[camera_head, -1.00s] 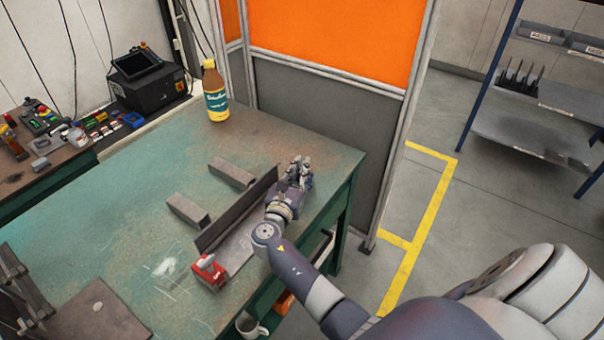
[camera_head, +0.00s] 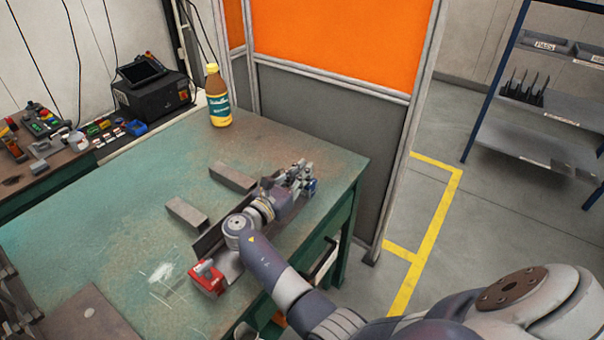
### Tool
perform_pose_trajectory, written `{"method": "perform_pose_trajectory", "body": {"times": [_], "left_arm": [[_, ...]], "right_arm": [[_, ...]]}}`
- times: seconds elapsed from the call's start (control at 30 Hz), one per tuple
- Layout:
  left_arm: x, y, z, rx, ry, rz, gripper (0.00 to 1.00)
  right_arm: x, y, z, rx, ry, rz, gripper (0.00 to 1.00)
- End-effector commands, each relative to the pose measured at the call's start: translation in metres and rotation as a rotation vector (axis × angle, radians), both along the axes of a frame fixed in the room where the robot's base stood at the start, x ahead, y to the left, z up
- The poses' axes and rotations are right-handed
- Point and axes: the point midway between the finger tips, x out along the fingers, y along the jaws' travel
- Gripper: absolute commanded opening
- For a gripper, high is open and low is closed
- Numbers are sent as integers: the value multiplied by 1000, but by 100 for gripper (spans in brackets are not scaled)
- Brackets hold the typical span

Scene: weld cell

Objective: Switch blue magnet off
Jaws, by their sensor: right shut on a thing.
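My right gripper (camera_head: 298,174) is at the far right end of a steel workpiece (camera_head: 210,240) on the green bench. A small blue patch of the blue magnet (camera_head: 312,187) shows beside its fingers. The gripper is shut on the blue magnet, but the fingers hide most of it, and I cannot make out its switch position. A red magnet (camera_head: 207,279) with a pale top sits at the workpiece's near end. My right forearm covers much of the workpiece. My left gripper is not in view.
Two steel blocks (camera_head: 187,213) (camera_head: 233,178) lie behind the workpiece on the bench (camera_head: 120,215). A yellow-brown bottle (camera_head: 217,97) stands at the back edge. An orange-and-grey screen (camera_head: 330,120) rises behind the bench's right end. The bench's left middle is clear.

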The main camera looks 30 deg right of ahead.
Motion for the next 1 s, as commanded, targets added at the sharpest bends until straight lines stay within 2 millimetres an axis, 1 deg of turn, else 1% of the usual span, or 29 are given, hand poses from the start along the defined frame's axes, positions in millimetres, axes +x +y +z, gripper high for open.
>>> {"method": "perform_pose_trajectory", "body": {"times": [0.07,0.1,0.13,0.17,0.47,0.57,0.67,0.9,1.0], "left_arm": [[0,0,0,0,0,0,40],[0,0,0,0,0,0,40],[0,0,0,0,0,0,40],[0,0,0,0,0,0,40],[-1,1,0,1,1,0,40],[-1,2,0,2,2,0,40],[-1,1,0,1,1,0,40],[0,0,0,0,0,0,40],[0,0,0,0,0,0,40]], "right_arm": [[0,0,1,-2,-1,1,0],[0,0,1,-2,-1,1,18],[0,0,1,-2,-1,1,25],[0,0,1,-2,-1,1,28],[0,0,1,-1,-2,1,28],[0,0,6,0,-4,1,28],[0,0,20,-1,-7,1,28],[1,0,67,0,-6,1,28],[0,0,82,-1,-4,1,28]]}}
